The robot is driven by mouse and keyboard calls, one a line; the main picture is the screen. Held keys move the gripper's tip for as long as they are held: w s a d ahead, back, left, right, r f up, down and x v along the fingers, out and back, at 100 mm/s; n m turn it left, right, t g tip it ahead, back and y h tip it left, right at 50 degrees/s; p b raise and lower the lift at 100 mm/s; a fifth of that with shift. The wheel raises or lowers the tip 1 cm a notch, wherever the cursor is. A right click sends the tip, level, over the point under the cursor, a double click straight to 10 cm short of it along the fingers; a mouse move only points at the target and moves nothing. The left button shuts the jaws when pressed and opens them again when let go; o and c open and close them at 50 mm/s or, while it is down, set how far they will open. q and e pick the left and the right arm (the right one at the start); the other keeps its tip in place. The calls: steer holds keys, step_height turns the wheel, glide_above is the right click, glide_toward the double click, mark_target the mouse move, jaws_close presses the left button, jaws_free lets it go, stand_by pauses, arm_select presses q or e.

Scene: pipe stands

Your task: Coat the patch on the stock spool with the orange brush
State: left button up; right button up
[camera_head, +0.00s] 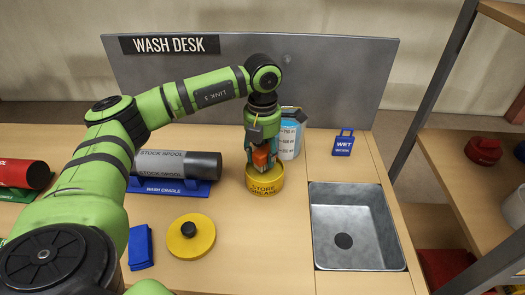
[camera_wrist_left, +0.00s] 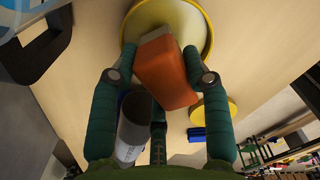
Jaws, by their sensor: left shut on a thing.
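My left gripper (camera_head: 262,148) is shut on the orange brush (camera_head: 261,158), just over the yellow store cream pot (camera_head: 265,184). In the left wrist view the brush (camera_wrist_left: 164,72) sits between the fingers in front of the open pot (camera_wrist_left: 206,22). The brush's lower end is hidden, so I cannot tell whether it touches the cream. The stock spool (camera_head: 204,164), grey with a dark end, lies on the blue wash cradle (camera_head: 170,187) to the left of the pot. I cannot make out the patch. My right gripper is not in view.
A yellow lid (camera_head: 202,243) with a black knob and a blue block (camera_head: 140,247) lie in front. A blue wet sign (camera_head: 343,143) and a metal sink (camera_head: 365,225) are right. A red spool (camera_head: 18,173) lies far left.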

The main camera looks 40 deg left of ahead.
mark_target(262, 148)
arm_select(q)
steer(key=shift+f+b, duration=0.85)
steer(key=shift+f, duration=0.25)
stand_by(0.6)
steer(key=o, duration=1.1)
steer(key=c, duration=0.4)
steer(key=shift+o, duration=0.2)
steer(key=shift+r, duration=0.1)
steer(key=c, duration=1)
steer(key=shift+o, duration=0.2)
steer(key=shift+r+p, duration=2.4)
steer(key=shift+r, duration=1.05)
